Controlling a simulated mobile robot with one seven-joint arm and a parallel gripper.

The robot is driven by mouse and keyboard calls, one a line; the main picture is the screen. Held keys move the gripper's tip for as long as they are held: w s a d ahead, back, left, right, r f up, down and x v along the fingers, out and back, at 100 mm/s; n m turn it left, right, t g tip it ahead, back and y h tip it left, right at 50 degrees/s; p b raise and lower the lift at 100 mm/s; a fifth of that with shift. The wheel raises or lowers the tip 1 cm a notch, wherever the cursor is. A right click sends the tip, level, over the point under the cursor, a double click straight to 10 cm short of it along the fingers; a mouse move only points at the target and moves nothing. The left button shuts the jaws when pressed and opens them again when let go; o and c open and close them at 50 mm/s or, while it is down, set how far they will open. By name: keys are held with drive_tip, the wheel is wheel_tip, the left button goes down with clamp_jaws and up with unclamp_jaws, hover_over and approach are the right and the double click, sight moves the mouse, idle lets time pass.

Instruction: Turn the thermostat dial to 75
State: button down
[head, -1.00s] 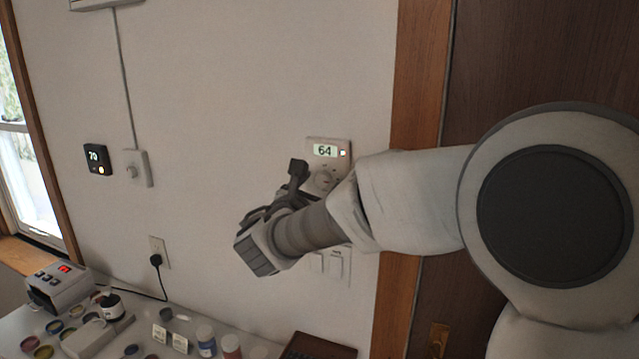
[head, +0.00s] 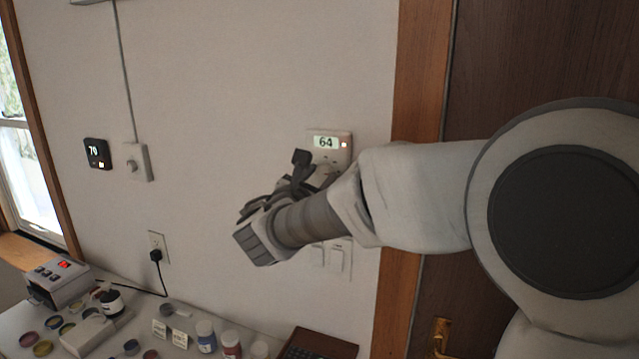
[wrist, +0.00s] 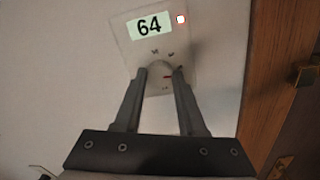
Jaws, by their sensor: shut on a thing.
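The thermostat (head: 333,141) is a pale wall plate beside the wooden door frame. Its display reads 64 in the head view and in the wrist view (wrist: 149,27), with a small red-and-white light at its right. My gripper (wrist: 162,74) is shut on the dial, one finger on each side. In the head view my gripper (head: 303,166) and wrist hide the lower part of the thermostat.
Wall switches (head: 333,258) sit below my wrist. A cluttered table (head: 215,325) stands below. The door frame (head: 415,90) is close at right.

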drive_tip(key=shift+a+f+m+h+b, duration=0.1)
drive_tip(key=shift+m+h+b, duration=0.25)
drive_tip(key=shift+m+b, duration=5.1)
drive_tip(key=shift+f+m+h+b, duration=0.1)
drive_tip(key=shift+m+h+b, duration=0.25)
drive_tip(key=shift+m+b, duration=5.1)
drive_tip(key=n+b, duration=0.4)
drive_tip(key=shift+r+b, duration=0.15)
drive_tip(key=shift+b, duration=0.25)
drive_tip(key=shift+c, duration=2.4)
unclamp_jaws()
